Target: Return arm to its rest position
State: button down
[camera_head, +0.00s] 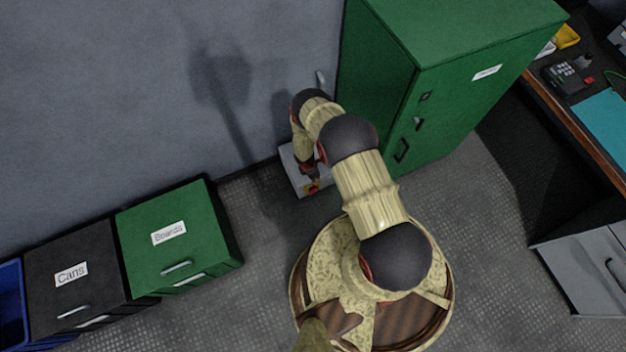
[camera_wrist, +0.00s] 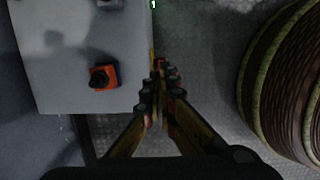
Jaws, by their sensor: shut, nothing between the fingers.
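My arm reaches up from my base in the head view and bends over toward the wall. My gripper (camera_head: 311,184) points down beside a low light-grey box (camera_head: 291,171) on the floor, between the green bin and the green cabinet. In the wrist view my gripper (camera_wrist: 159,66) has its fingertips together, with nothing between them. The fingertips are next to the right edge of the grey box (camera_wrist: 60,85). An orange switch with a black knob (camera_wrist: 103,77) is on the box, left of the fingers. I cannot tell if the fingers touch the box.
A tall green cabinet (camera_head: 465,75) stands right of my arm. A green "Boards" bin (camera_head: 205,245) and a black "Cans" bin (camera_head: 95,258) line the wall at left. A desk (camera_head: 570,115) and grey drawers (camera_head: 585,275) are at right. Floor (camera_head: 500,200) is clear between.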

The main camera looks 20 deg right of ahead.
jog(key=shift+d+r, duration=0.1)
jog(key=shift+r, duration=0.35)
